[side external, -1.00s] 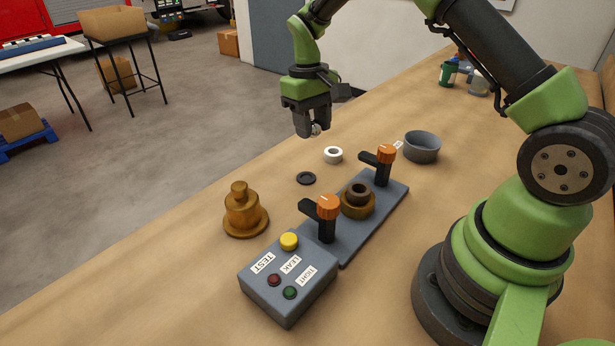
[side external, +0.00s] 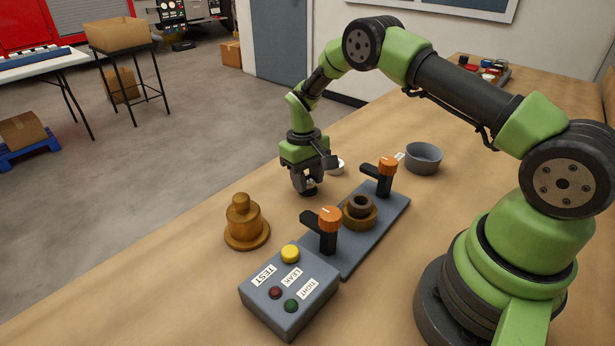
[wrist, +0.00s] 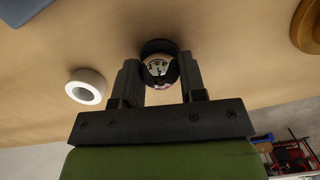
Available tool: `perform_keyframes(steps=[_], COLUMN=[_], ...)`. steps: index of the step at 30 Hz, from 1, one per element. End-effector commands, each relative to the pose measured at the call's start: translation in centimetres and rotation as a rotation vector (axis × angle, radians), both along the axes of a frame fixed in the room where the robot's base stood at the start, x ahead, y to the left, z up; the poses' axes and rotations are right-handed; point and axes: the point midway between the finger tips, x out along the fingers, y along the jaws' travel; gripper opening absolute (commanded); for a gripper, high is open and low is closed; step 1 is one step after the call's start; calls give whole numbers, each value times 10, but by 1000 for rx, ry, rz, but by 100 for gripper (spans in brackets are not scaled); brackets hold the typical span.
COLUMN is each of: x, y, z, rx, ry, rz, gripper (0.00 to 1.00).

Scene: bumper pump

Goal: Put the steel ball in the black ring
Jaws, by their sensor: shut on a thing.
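The steel ball (wrist: 157,68) is shiny and sits between the two fingers of my gripper (wrist: 157,80) in the wrist view. My gripper is shut on it. The black ring (wrist: 157,46) shows just beyond the ball in the wrist view, its rim partly hidden by the ball. In the side view my gripper (side external: 307,188) points down, low over the bench, with the black ring (side external: 308,192) directly below and partly covered by the fingers. I cannot tell whether the ball touches the ring.
A white ring (side external: 337,167) lies close behind my gripper. The grey fixture plate (side external: 375,228) with orange-knobbed clamps stands to the right. A brass piece (side external: 246,222) stands at left, a grey bowl (side external: 423,158) at right, and the button box (side external: 290,285) in front.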

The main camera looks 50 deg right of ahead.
Motion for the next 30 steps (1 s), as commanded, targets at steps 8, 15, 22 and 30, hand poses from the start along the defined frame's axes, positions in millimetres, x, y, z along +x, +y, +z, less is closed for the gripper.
perform_keyframes(steps=[8, 15, 22, 30], x=[0, 0, 0, 4], y=[0, 0, 0, -1], z=[-2, -5, -4, 29], rx=[0, 0, 0, -2], ry=[0, -1, -1, -6], rz=[0, 0, 0, 1], gripper=[10, 64, 64, 64])
